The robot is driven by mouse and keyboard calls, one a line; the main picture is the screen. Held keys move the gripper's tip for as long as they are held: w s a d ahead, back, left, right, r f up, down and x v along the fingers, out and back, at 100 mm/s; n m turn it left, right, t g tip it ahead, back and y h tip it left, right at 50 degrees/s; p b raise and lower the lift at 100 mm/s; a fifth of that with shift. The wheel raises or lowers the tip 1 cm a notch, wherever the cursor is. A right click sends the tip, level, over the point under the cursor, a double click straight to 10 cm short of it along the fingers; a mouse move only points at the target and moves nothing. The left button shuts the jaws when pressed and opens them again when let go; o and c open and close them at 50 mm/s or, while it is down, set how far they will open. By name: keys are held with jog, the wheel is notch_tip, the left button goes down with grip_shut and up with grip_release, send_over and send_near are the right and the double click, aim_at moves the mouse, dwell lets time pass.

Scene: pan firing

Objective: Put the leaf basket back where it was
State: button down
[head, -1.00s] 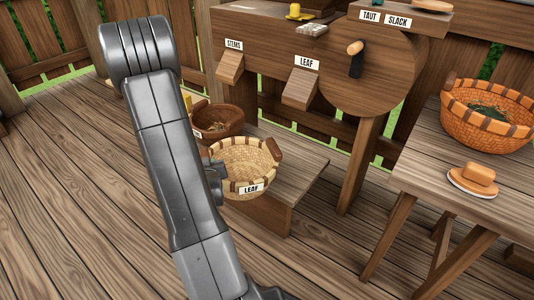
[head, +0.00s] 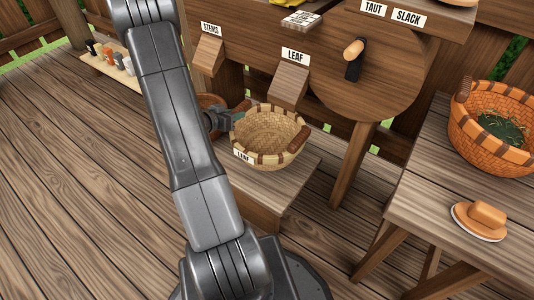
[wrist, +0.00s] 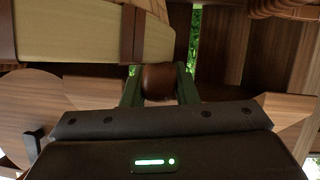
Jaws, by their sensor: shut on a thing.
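The leaf basket (head: 275,158) is pale woven with a brown-striped rim and a LEAF label on its front left. It looks empty and roughly upright, at the low bench under the LEAF chute (head: 289,85). I cannot tell whether its base touches the bench. My gripper (head: 230,119) is at the basket's left side, shut on a brown handle there. In the wrist view, the green fingers (wrist: 159,86) close on both sides of the brown handle (wrist: 157,80), and the basket's pale wall (wrist: 70,35) fills the upper left.
A darker basket (head: 208,102) is partly hidden behind my arm, under the STEMS chute (head: 207,56). The low bench (head: 255,199) shows bare wood in front.

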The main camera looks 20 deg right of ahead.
notch_tip(320, 180, down, 10)
jog(key=b, duration=0.4)
jog(key=c, duration=1.1)
grip_release()
jog(key=shift+c, duration=0.2)
jog(key=shift+a+r, duration=0.1)
jog(key=p+v, duration=0.4)
jog(key=v, duration=0.8)
